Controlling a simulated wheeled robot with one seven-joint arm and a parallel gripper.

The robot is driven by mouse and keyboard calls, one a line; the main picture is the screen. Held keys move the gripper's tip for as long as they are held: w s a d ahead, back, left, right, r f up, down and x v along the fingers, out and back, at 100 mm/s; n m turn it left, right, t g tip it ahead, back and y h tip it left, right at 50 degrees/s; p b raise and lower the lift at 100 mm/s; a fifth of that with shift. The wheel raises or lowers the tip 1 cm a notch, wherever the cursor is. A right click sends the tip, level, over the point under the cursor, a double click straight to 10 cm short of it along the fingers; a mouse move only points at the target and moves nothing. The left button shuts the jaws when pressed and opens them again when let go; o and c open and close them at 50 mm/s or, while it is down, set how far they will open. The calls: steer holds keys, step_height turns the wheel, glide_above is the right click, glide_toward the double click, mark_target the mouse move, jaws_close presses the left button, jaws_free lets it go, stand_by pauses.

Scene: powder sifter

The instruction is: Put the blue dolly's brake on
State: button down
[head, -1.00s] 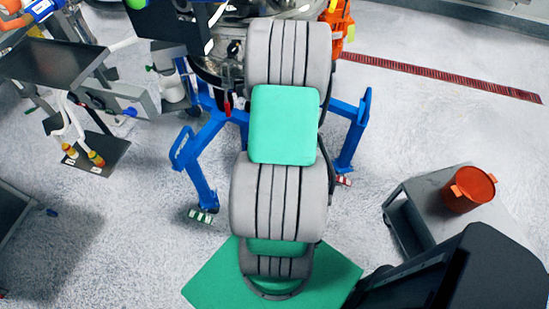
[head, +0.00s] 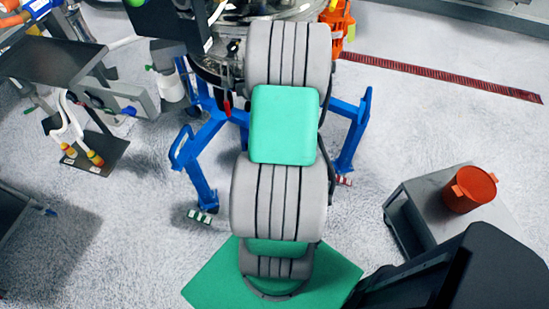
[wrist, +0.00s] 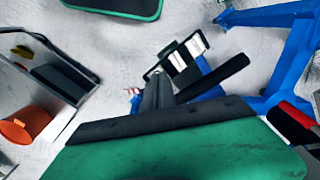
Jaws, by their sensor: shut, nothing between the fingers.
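The blue dolly (head: 205,142) stands on the floor under a metal vessel, its splayed legs on both sides of my arm. A green-and-white striped pedal (head: 199,216) sits at the foot of its left front leg. A red-and-white striped piece (head: 343,180) shows at the right leg's foot. My arm hides the gripper in the head view.
A grey cart (head: 425,190) with an orange pot (head: 469,189) stands at the right. A dark stand (head: 97,157) with hoses is at the left. A red strip (head: 440,76) runs across the floor behind. Open floor lies left of the dolly.

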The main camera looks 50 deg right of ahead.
steer(key=shift+f+b, duration=0.6)
steer(key=shift+f, duration=0.25)
steer(key=shift+r, duration=0.1)
step_height(320, 180, up, 7)
steer(key=p, duration=0.5)
stand_by(0.3)
